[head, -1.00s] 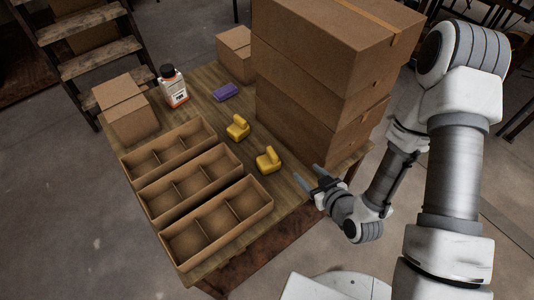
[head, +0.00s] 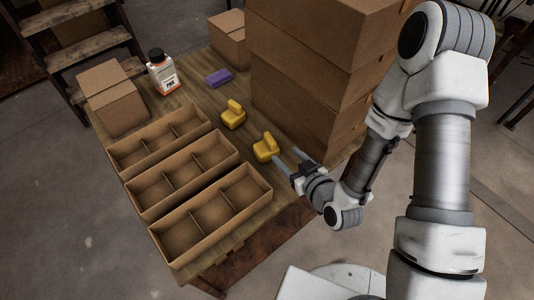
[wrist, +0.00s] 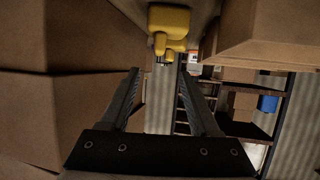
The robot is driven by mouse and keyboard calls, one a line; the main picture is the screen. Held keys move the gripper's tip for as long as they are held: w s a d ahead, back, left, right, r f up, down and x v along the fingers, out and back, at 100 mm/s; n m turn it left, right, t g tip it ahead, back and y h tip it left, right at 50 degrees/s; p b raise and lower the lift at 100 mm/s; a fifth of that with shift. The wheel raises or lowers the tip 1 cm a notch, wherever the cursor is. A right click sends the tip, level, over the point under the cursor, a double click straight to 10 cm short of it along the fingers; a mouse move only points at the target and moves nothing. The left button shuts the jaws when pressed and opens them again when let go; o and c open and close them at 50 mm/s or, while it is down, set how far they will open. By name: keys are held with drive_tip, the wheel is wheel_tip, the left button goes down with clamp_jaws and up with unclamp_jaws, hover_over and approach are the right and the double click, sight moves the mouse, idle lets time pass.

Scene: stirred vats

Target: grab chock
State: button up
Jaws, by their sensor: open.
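Two yellow chocks sit on the wooden table. The nearer chock (head: 265,149) is just beyond my gripper's fingertips, and the farther chock (head: 233,116) lies behind it to the upper left. My gripper (head: 287,160) is open and empty, low over the table's right part, its fingers pointing at the nearer chock. In the wrist view the nearer chock (wrist: 168,20) shows at the top centre, ahead of the spread fingers (wrist: 163,75). The farther one shows partly behind it. No contact with a chock is visible.
Tall stacked cardboard boxes (head: 320,80) stand right beside my gripper. Three divided cardboard trays (head: 262,205) line the table's left front. A purple block (head: 219,78), a white bottle (head: 162,77) and smaller boxes (head: 112,98) are farther back.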

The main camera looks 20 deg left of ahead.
sight(274, 143)
drive_tip(key=shift+b+x, duration=2.4)
drive_tip(key=shift+b, duration=2.1)
drive_tip(key=shift+w+a+f, duration=0.1)
drive_tip(key=shift+f, duration=0.05)
drive_tip(key=shift+x, duration=1.1)
drive_tip(key=b+x, duration=0.1)
drive_tip(key=x, duration=0.4)
drive_tip(key=shift+f, duration=0.15)
clamp_jaws()
